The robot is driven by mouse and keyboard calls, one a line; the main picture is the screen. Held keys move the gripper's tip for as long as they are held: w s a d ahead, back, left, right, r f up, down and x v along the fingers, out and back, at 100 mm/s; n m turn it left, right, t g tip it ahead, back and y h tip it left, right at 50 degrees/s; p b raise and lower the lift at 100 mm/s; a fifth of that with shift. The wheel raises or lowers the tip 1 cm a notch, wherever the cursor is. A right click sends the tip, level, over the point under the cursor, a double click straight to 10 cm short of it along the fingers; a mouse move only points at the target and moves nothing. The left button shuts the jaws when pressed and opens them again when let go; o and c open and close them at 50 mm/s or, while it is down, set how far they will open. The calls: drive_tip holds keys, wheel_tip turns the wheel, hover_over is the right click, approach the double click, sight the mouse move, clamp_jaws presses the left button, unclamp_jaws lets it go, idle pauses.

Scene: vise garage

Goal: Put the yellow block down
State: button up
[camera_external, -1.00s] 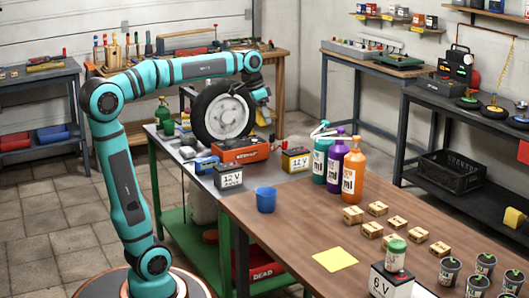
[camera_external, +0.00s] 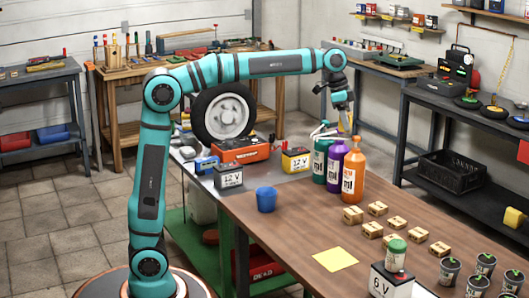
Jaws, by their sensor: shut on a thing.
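My gripper (camera_external: 345,122) points down above and behind the purple bottle (camera_external: 335,164) and the orange bottle (camera_external: 354,172). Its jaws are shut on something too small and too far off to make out. No yellow block shows clearly between the fingers. A flat yellow square (camera_external: 335,259) lies on the brown table (camera_external: 290,239). Several tan blocks (camera_external: 397,223) stand on the table to the right of the bottles.
A teal bottle (camera_external: 319,160) stands beside the purple one. A blue cup (camera_external: 266,199), a 6 V battery (camera_external: 390,281), a white jar with a green lid (camera_external: 396,256) and several small pots (camera_external: 449,270) are on the table. The table's middle is clear.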

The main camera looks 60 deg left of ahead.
drive_tip(key=w+d+m, duration=0.2)
drive_tip(key=d+m, duration=0.1)
drive_tip(key=d, duration=1.2)
drive_tip(key=m+g, duration=0.2)
drive_tip(key=m, duration=0.3)
hover_over(424, 270)
drive_tip(key=a+x, duration=0.1)
drive_tip(key=x, duration=0.3)
drive_tip(key=shift+h, duration=0.4)
drive_tip(key=f, duration=1.4)
drive_tip(key=a+f, duration=0.1)
drive_tip(key=f, duration=0.6)
drive_tip(key=shift+f, duration=0.15)
drive_tip(key=o, duration=1)
drive_tip(key=shift+f, duration=0.1)
drive_tip(key=shift+c, duration=0.2)
drive_tip(key=v, duration=1.2)
